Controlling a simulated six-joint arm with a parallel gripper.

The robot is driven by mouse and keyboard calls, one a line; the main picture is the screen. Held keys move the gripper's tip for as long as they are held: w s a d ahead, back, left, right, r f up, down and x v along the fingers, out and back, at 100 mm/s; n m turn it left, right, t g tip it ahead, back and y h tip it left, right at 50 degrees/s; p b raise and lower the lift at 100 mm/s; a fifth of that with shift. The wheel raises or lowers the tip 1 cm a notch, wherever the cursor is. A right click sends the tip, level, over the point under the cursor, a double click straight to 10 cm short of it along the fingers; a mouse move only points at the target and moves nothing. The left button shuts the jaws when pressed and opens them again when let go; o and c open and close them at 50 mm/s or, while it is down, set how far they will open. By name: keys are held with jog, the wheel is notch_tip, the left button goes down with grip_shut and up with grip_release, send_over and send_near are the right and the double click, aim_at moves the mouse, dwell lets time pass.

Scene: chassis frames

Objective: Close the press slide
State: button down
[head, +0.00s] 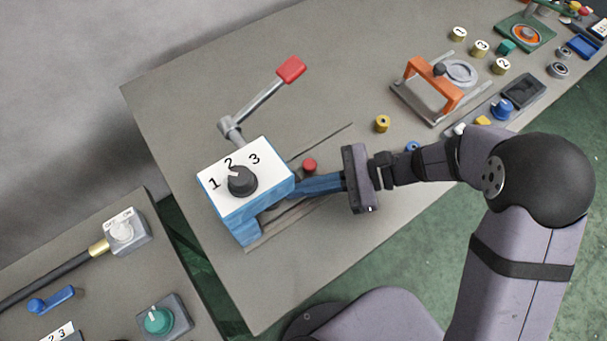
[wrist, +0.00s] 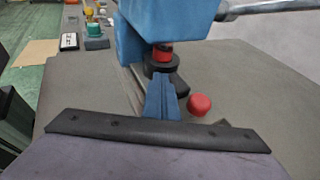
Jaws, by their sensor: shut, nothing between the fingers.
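The press (head: 243,222) is a blue block with a white top plate, a black dial marked 1, 2, 3 and a grey lever ending in a red grip (head: 291,69). In the wrist view the blue press body (wrist: 150,38) has a red and black round part (wrist: 161,62) under its head. Thin dark rail lines run along the table from its base. A red knob (head: 309,165) stands beside my fingers; it also shows in the wrist view (wrist: 199,104). My gripper (head: 300,187) is shut and empty, blue fingertips at the press opening. Contact is unclear; the slide is partly hidden.
An orange-handled frame (head: 416,70) on rails with a grey round plate stands at the back right. A yellow spool (head: 382,123) and several small parts lie nearby. A second table with a teal dial (head: 158,320) is at lower left. The table left of the lever is clear.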

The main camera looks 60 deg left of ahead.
jog(key=shift+s+d+h, duration=0.1)
jog(key=shift+s+h, duration=0.15)
jog(key=shift+h, duration=0.05)
jog(key=shift+w+d, duration=0.2)
jog(key=shift+w, duration=0.2)
jog(key=w, duration=0.1)
jog(key=w+d, duration=0.1)
jog(key=w, duration=0.2)
jog(key=shift+d, duration=0.4)
jog(key=b+v, duration=0.1)
jog(key=v, duration=0.8)
jog(key=shift+d+r, duration=0.1)
jog(key=w+d+n+t+h+p, duration=0.2)
jog(key=d+t, duration=0.4)
jog(key=d, duration=1.1)
jog(key=w+d+n+t+h+p, duration=0.2)
jog(key=d+n+t+h+p, duration=0.2)
jog(key=d, duration=1.3)
jog(key=t+h, duration=0.1)
jog(key=t, duration=0.1)
jog(key=shift+w+r+t, duration=0.15)
jog(key=shift+w+t, duration=0.05)
jog(key=shift+t, duration=0.1)
